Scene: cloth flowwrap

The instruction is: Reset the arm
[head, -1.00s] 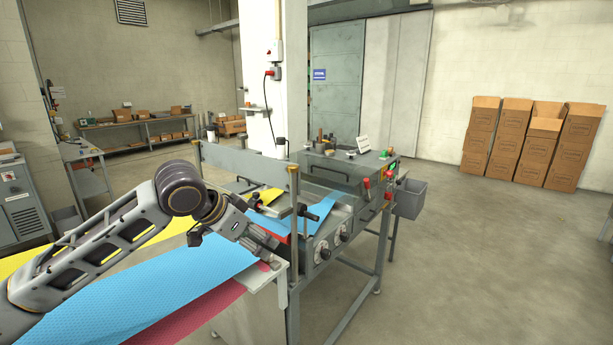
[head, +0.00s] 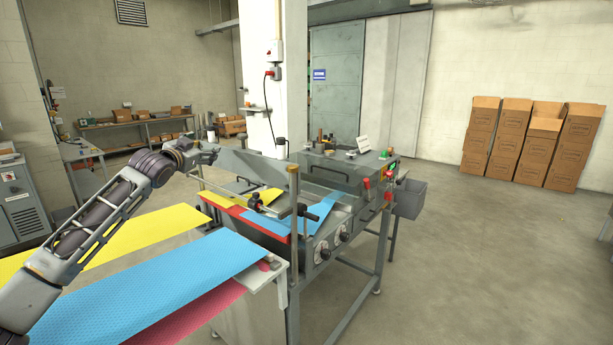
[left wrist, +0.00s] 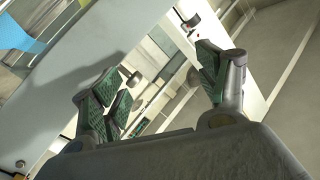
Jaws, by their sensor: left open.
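My left arm (head: 100,205) comes in from the left and reaches up past the cloths. Its gripper (head: 210,152) is at the far left corner of the wrapping machine, near the grey panel (head: 265,167); I cannot tell whether it touches the panel. In the left wrist view the gripper (left wrist: 160,85) is open, its green-padded fingers spread with nothing between them. The blue cloth (head: 150,282), yellow cloth (head: 110,245) and pink cloth (head: 195,312) lie spread in front of the machine. My right gripper is not in view.
The machine (head: 340,195) has knobs and a red guide bar. A grey bin (head: 411,199) hangs at its right. The floor on the right is clear.

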